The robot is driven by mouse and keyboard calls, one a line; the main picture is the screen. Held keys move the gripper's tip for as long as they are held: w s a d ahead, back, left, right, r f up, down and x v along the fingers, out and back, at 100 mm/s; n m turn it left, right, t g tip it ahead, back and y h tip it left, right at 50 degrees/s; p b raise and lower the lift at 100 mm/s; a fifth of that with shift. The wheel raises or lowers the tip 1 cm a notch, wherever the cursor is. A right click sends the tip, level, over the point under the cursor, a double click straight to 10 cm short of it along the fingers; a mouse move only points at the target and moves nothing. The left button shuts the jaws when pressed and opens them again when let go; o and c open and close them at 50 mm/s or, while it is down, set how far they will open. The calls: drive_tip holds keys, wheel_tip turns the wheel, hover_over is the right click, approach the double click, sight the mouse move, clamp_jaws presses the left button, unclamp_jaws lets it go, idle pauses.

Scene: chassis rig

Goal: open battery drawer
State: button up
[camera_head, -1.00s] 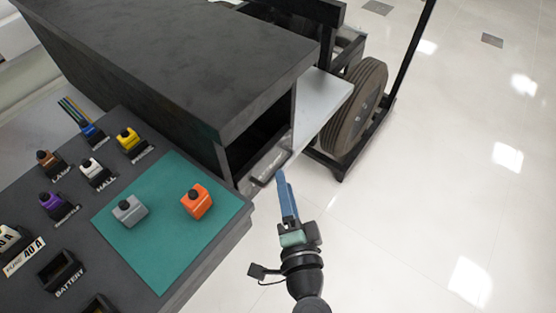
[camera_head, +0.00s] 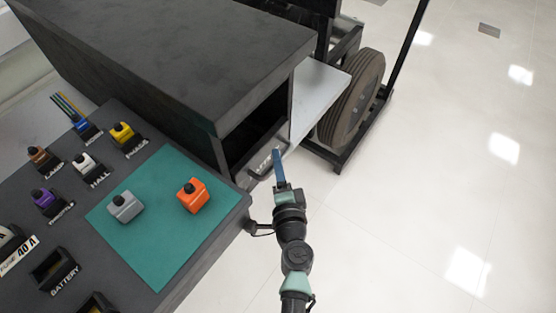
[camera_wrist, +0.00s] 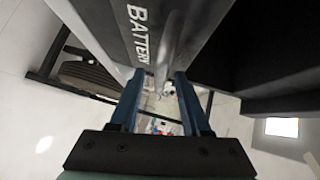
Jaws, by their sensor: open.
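The battery drawer's dark front (camera_head: 248,176) sits low in the black cabinet (camera_head: 180,55), under a dark opening. A grey bar handle (camera_wrist: 170,50) stands out from this face; the handle also shows in the head view (camera_head: 262,168). My gripper (camera_head: 278,153) is at the drawer front, close to the handle. In the wrist view its blue fingers (camera_wrist: 158,85) are apart, and the handle lies between and just beyond their tips. I cannot tell whether they touch it.
A grey bench (camera_head: 225,225) with a teal mat (camera_head: 155,240) stands at the left. An orange block (camera_head: 193,196) and a grey block (camera_head: 124,207) sit on the mat. A pale panel (camera_head: 315,85) and a wheel (camera_head: 350,95) are beyond the cabinet. Floor at the right is clear.

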drive_tip(key=shift+w+f, duration=0.1)
drive_tip(key=shift+w, duration=0.55)
clamp_jaws()
idle(1.0)
